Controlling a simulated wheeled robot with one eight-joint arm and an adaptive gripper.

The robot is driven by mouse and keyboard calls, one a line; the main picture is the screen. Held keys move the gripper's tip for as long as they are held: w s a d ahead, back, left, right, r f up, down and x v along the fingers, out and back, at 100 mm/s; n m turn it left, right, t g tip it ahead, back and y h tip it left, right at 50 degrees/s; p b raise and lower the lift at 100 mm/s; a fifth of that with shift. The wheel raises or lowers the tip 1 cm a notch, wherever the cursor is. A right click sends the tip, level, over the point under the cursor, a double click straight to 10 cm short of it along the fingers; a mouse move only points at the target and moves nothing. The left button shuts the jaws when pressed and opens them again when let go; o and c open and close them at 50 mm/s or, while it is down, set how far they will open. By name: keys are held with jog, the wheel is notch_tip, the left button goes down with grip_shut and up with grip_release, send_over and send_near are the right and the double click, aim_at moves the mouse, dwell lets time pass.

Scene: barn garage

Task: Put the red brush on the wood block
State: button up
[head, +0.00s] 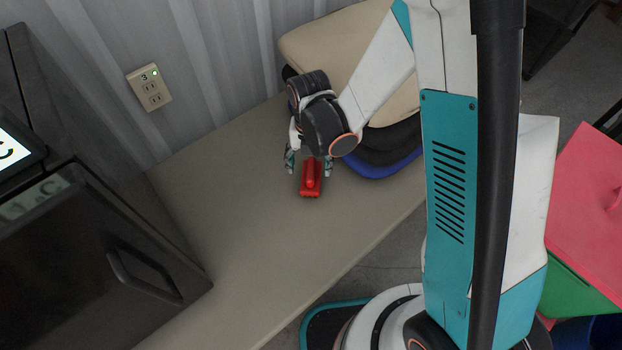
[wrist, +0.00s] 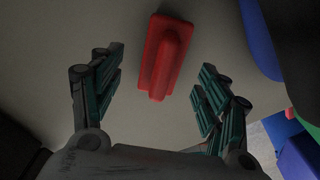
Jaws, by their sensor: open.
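The red brush (head: 311,178) lies on the beige table, just in front of my gripper (head: 308,163) in the head view. In the wrist view the red brush (wrist: 166,58) shows its back and raised handle, slightly tilted, between and beyond the fingertips. My gripper (wrist: 157,97) is open and empty, with one finger on each side of the near end of the brush and a gap to both. I cannot tell how high the fingers are above the table. I see no wood block in either view.
A stack of cushions (head: 305,45), beige on top and dark and blue below, lies at the back beside my arm. A dark appliance (head: 90,260) stands at the left. The table (head: 240,230) is clear in the middle and front. A wall outlet (head: 150,88) is behind.

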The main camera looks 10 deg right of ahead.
aim_at(311, 168)
jog(key=shift+s+d+f+b, duration=0.1)
jog(key=shift+f+b, duration=0.65)
jog(key=shift+f, duration=0.65)
jog(key=shift+d+f+b, duration=0.1)
jog(key=shift+f+b, duration=0.6)
jog(key=shift+f, duration=0.65)
jog(key=shift+r, duration=0.1)
jog(key=c, duration=1.3)
jog(key=shift+c, duration=0.2)
notch_tip(311, 168, up, 20)
jog(key=p, duration=0.7)
jog(key=shift+p, duration=0.3)
